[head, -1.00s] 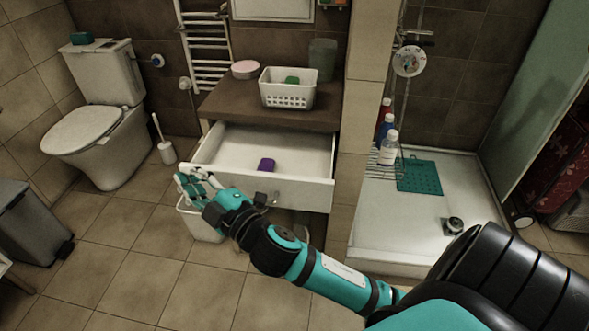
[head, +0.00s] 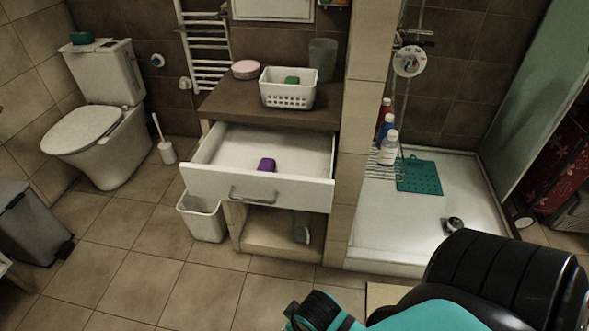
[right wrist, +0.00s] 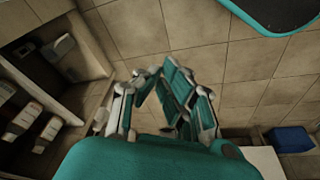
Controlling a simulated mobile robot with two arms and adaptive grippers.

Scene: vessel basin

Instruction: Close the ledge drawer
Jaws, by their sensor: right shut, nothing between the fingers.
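The ledge drawer (head: 290,193) stands pulled out, well open, below the brown ledge (head: 222,103) in the head view. It has a white front with a curved metal handle (head: 252,197). A purple item (head: 266,165) lies inside the drawer. My right gripper (right wrist: 160,74) shows in the right wrist view with its fingertips drawn together and nothing held, above the tiled floor. In the head view only part of my right arm shows at the lower right, apart from the drawer; its gripper is out of that picture. My left gripper is in neither view.
A white basket (head: 288,95) and a pink round item (head: 245,69) sit on the ledge. A white bin (head: 203,220) stands below the drawer's left side. The shower tray (head: 400,240) lies right of the tiled pillar. The floor before the drawer is clear.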

